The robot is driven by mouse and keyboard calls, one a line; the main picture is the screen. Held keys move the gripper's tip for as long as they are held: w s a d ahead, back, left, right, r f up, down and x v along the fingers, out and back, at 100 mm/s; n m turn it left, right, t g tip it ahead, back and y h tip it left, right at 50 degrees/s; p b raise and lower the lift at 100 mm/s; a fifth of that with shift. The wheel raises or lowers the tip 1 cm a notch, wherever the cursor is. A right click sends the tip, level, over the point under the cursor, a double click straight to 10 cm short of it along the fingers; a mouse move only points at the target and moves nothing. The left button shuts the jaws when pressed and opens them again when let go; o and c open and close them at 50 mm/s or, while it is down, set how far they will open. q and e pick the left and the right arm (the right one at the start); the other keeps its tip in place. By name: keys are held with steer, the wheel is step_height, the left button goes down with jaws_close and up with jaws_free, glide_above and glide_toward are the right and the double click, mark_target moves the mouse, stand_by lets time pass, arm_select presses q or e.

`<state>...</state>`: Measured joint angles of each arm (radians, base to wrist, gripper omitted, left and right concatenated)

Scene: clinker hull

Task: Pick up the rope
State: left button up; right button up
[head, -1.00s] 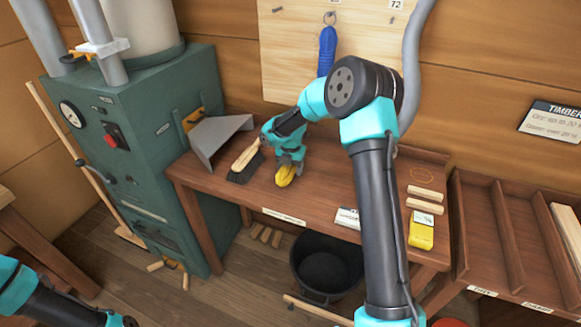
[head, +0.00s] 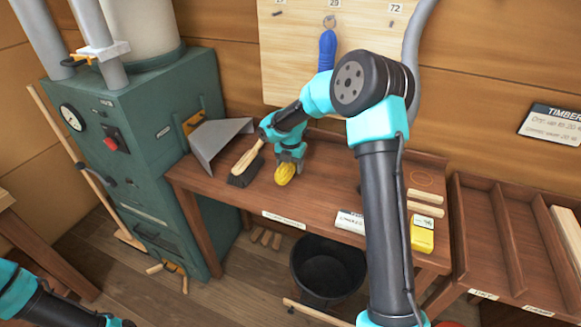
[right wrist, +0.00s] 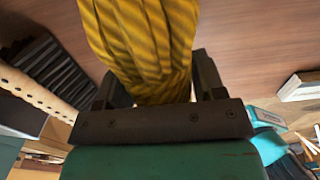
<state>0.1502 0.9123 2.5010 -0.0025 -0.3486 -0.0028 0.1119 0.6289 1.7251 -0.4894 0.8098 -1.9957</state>
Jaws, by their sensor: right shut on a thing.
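The rope is a yellow bundle (head: 285,174) at the bench, just right of the brush in the head view. It fills the top middle of the right wrist view (right wrist: 145,45), with its strands twisted side by side. My right gripper (head: 287,160) is shut on the rope from above, with a dark finger on each side of it. I cannot tell whether the rope touches the bench top. My left arm shows at the lower left corner of the head view, but its gripper fingers are not seen.
A brush (head: 246,163) lies close to the left of the rope, beside a grey dustpan (head: 215,140). Wooden blocks (head: 425,196) and a yellow box (head: 422,236) are on the right of the bench (head: 325,208). A black bucket (head: 325,268) stands below.

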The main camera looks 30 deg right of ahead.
steer(key=s+a, duration=0.2)
steer(key=s, duration=0.2)
steer(key=s+a+r, duration=0.1)
steer(key=s+a, duration=0.2)
steer(key=s, duration=0.1)
steer(key=s+a, duration=0.2)
steer(key=s, duration=0.2)
steer(key=shift+s+a+r, duration=0.2)
steer(key=shift+s+a, duration=0.1)
steer(key=shift+a, duration=0.05)
